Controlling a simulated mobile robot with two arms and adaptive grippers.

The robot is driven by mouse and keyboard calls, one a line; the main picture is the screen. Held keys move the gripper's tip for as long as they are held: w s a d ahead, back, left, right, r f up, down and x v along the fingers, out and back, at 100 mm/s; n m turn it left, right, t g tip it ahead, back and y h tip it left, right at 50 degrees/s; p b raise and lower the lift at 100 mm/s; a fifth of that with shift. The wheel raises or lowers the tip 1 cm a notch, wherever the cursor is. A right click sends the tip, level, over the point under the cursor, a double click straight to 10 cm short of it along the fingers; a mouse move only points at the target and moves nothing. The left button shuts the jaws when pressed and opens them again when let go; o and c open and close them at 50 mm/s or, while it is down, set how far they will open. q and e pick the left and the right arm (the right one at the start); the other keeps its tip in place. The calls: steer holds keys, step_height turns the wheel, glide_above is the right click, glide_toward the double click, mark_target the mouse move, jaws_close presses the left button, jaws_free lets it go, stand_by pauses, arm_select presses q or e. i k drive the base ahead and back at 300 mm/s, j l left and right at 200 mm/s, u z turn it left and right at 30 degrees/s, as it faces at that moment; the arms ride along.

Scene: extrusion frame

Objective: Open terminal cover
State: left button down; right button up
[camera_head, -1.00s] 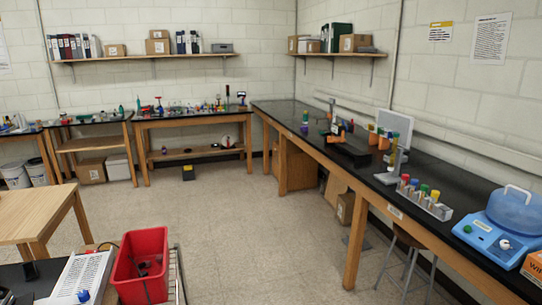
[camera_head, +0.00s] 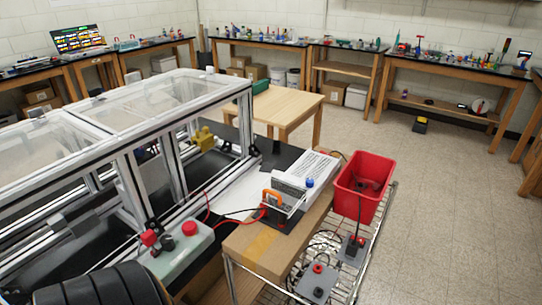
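A small grey-white box (camera_head: 288,192) with an orange part (camera_head: 271,198) on its front stands on a wooden bench top, with red and black leads running from it. I cannot tell for sure which part is the terminal cover or whether it is open. A large aluminium extrusion frame (camera_head: 128,180) with clear panels (camera_head: 150,95) on top fills the left side of the view. A pale control box (camera_head: 182,250) with red buttons sits at its front.
A red bin (camera_head: 363,188) and grey boxes with red knobs (camera_head: 317,283) are on a wire rack right of the bench. A white document-like panel (camera_head: 312,170) lies behind the grey-white box. A light wooden table (camera_head: 275,105) stands beyond.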

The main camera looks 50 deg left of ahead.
mark_target(266, 191)
steer(key=u, duration=1.4)
steer(key=l, duration=0.4)
steer(key=u, duration=0.05)
